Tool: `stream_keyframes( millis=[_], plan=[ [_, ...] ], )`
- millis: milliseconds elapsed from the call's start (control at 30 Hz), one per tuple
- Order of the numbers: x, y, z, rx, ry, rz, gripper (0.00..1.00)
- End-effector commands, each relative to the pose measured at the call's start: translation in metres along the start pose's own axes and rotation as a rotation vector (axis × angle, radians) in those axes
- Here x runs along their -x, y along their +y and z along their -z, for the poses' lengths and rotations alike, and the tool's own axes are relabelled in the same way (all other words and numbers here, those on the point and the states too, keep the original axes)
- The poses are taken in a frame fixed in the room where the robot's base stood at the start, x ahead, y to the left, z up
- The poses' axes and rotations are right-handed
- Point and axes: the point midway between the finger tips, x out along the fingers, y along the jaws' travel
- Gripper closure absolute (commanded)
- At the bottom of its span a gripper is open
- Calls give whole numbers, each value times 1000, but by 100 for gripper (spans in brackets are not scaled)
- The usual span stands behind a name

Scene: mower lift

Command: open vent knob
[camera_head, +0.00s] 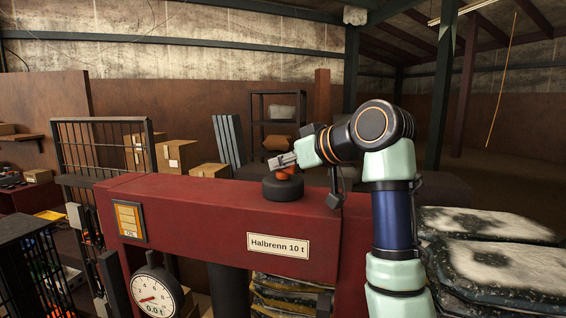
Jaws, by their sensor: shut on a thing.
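The vent knob (290,171) is a small orange piece on top of a round black cap (283,188). The cap sits on the top of a red press beam (210,205) labelled "Halbrenn 10 t". My gripper (281,163) comes in from the right, just above the cap, and is shut on the knob. The fingers hide part of the knob, so its turn angle cannot be told.
A small dark lever-like part (334,200) stands on the beam right of the cap. A round gauge (157,291) hangs at the front left. Stacked sacks (490,262) lie at the right. A wire cage (100,150) stands left.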

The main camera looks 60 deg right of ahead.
Motion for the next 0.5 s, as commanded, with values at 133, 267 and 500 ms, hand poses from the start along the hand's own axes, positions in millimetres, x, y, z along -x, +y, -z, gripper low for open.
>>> stream_keyframes(
  millis=[133,267,500],
  plan=[
    [0,0,1,3,-1,8,100],
    [0,0,2,15,-3,37,100],
    [1,1,4,66,-5,165,100]
  ],
)
